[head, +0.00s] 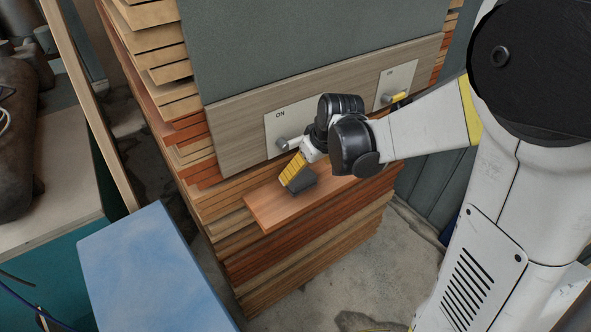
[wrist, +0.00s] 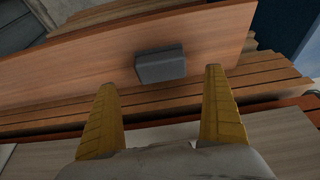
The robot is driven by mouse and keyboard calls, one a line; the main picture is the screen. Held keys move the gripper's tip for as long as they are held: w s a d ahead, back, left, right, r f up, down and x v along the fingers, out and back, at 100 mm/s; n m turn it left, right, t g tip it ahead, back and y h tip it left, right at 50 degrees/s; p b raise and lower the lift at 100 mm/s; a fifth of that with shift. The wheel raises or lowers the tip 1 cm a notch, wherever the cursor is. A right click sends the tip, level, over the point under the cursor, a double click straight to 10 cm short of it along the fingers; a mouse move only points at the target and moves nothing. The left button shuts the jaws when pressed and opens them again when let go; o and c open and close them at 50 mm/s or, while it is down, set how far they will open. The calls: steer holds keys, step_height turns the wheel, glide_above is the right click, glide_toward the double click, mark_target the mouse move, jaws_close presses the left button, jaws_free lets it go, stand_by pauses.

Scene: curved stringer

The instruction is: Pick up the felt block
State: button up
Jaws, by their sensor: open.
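The felt block (wrist: 161,67) is a small dark grey block lying on a reddish-brown wooden board (wrist: 92,69). In the wrist view it sits beyond my gripper (wrist: 161,82), roughly centred between the two yellow fingers and apart from both. My gripper is open and empty. In the head view the felt block (head: 301,186) lies on the board (head: 270,207), just below and right of my yellow gripper fingers (head: 292,170), which partly overlap it. Whether the fingers touch it there is hard to tell.
Behind my gripper, a wooden panel (head: 235,145) carries plates with knobs, one marked ON. A pale blue box (head: 150,270) stands at the lower left. Bare floor (head: 375,270) shows right of the stack.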

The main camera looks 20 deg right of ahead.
mark_target(301, 176)
steer(key=x, duration=0.5)
steer(key=shift+w+a+f, duration=0.1)
steer(key=shift+a+f, duration=0.05)
steer(key=c, duration=1.3)
